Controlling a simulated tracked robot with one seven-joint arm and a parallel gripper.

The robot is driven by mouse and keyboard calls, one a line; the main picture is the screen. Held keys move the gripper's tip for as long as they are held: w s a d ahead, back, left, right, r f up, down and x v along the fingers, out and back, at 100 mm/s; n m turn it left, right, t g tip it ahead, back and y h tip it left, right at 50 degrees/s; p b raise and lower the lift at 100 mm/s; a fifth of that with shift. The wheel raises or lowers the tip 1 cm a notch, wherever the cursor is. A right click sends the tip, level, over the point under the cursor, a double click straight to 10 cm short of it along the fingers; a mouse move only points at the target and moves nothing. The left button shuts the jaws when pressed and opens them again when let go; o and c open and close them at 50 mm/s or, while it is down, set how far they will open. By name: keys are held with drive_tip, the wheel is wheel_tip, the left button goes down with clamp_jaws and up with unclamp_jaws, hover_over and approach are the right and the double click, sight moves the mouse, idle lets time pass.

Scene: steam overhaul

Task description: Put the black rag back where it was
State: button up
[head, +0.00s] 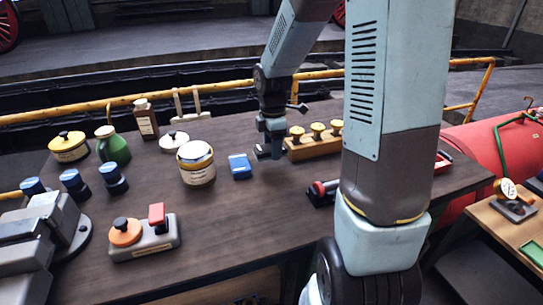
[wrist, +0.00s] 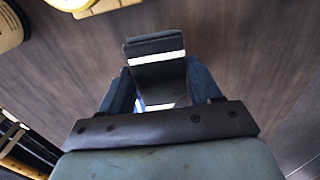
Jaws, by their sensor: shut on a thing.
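My gripper (head: 271,146) is shut on the black rag, a small dark folded block with a white band. In the wrist view the rag (wrist: 157,75) sits between the two fingers (wrist: 162,92), its far end sticking out past them. In the head view the rag (head: 262,151) shows only as a small dark patch at the fingertips, close to the table top; I cannot tell whether it touches the table. A blue folded rag (head: 240,166) lies on the table (head: 225,225) just left of my gripper.
A wooden block with yellow-topped knobs (head: 316,144) stands close right of my gripper. An orange-and-red switch box (head: 144,238) is at the front left. The table's front middle is clear.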

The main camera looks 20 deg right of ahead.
sight(272, 164)
drive_tip(key=shift+w+d+f, duration=0.2)
drive_tip(key=shift+w+f, duration=0.65)
drive_tip(key=shift+f, duration=1.7)
drive_tip(key=shift+f, duration=0.1)
drive_tip(key=o, duration=1.1)
